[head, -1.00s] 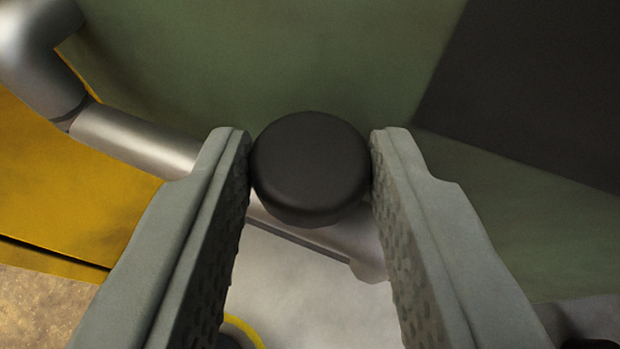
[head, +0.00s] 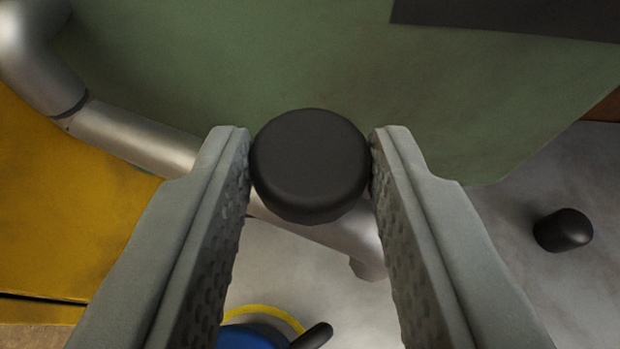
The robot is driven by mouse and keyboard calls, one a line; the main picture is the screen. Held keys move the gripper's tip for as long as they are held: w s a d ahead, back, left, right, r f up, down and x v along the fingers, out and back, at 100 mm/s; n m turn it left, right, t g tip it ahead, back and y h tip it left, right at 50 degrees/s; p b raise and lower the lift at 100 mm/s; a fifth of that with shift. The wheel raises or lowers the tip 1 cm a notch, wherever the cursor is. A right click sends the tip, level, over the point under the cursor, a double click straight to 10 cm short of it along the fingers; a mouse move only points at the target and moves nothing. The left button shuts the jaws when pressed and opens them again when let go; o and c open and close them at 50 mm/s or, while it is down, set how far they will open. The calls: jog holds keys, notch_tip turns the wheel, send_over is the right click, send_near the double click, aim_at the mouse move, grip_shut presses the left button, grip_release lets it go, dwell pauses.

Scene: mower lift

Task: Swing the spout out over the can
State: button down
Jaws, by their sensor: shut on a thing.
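The spout (head: 135,138) is a silver metal pipe. It runs from a bend at the upper left, passes under the black knob and ends in a downturned tip (head: 368,262) right of centre. My gripper (head: 310,165) is shut on the round black knob (head: 310,162), with one grey finger on each side of it. The can appears to be the blue thing with a yellow ring (head: 262,312) at the bottom centre. It is partly cut off by the frame and partly behind my left finger. The spout's tip shows above and to the right of it in the picture.
A green panel (head: 250,60) fills the back, with a dark plate (head: 510,18) at the upper right. A yellow surface (head: 70,215) lies on the left. A short black peg (head: 563,230) is at the right on pale grey floor. A black handle-like bar (head: 312,335) lies beside the blue thing.

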jog(key=s+a+m+g+h, duration=0.4)
jog(key=s+a+m+h, duration=0.3)
jog(key=a+m+h, duration=0.2)
jog(key=shift+s+a+m+h, duration=0.15)
jog(key=shift+a+m+h, duration=0.3)
jog(key=shift+h, duration=0.35)
jog(key=shift+d, duration=0.1)
jog(key=c, duration=1.1)
grip_release()
jog(key=shift+o, duration=0.2)
jog(key=v, duration=1.7)
jog(key=shift+a+r, duration=0.25)
jog(key=shift+r, duration=0.05)
